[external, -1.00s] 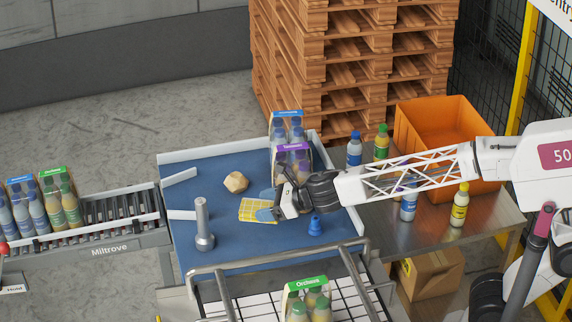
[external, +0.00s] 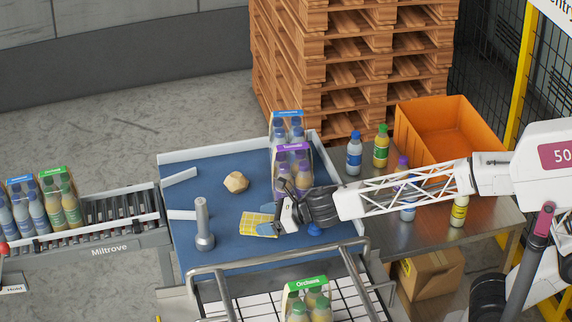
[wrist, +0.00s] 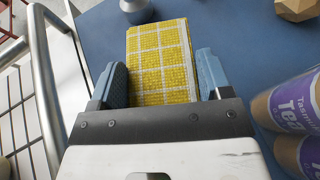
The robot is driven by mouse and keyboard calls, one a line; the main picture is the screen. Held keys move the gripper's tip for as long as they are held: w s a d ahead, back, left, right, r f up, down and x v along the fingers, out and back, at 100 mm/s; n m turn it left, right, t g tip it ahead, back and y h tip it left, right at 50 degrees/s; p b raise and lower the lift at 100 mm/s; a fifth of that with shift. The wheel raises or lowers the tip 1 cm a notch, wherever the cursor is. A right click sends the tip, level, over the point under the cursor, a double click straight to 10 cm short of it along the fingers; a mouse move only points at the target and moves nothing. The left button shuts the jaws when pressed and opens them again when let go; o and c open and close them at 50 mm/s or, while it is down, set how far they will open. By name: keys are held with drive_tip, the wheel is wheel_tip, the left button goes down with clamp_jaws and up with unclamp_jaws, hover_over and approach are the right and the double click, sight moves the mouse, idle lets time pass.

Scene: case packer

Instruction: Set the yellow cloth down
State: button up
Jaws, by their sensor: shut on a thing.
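The yellow cloth (external: 256,224), with a pale checked pattern, is between my gripper's blue fingers over the blue table surface. In the wrist view the cloth (wrist: 160,45) spans the space between the fingers and extends forward past them. My gripper (external: 278,223) is shut on the cloth, reaching in from the right. Whether the cloth's underside touches the table cannot be told. Part of it is hidden by the gripper.
A grey metal post (external: 202,225) stands left of the cloth, and a tan lump (external: 236,182) lies behind it. Bottle packs with a purple label (external: 292,148) stand close behind my gripper. Metal rails (external: 280,255) run in front.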

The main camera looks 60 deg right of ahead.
sight(267, 241)
drive_tip(key=shift+f, duration=0.5)
drive_tip(key=shift+f, duration=1.85)
drive_tip(key=shift+f, duration=0.15)
drive_tip(key=o, duration=0.9)
drive_tip(key=v, duration=1.2)
drive_tip(key=shift+d, duration=0.1)
